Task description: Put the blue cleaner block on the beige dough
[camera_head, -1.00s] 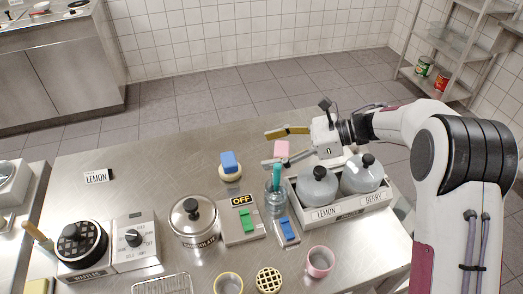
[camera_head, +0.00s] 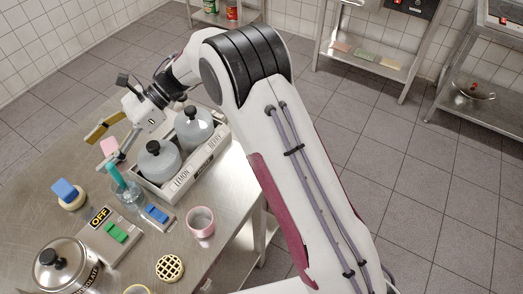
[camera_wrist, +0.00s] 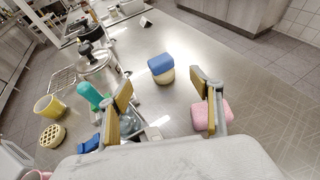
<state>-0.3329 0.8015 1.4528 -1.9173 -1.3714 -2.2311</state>
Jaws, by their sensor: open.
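The blue cleaner block (camera_head: 65,189) rests on top of the beige dough (camera_head: 73,202), a small round pale lump on the steel table. In the wrist view the blue block (camera_wrist: 161,63) sits on the dough (camera_wrist: 166,77), slightly off-centre. My gripper (camera_head: 98,146) is open and empty, above the table to the right of the block and apart from it. In the wrist view its two fingers (camera_wrist: 163,104) stand wide apart, with the block beyond them.
A pink block (camera_head: 108,146) lies near my gripper. A glass with a teal-handled tool (camera_head: 127,192), a tray with two grey domed jars (camera_head: 210,150), an OFF switch box (camera_head: 108,235), a pink cup (camera_head: 201,222) and a chocolate pot (camera_head: 62,266) crowd the table.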

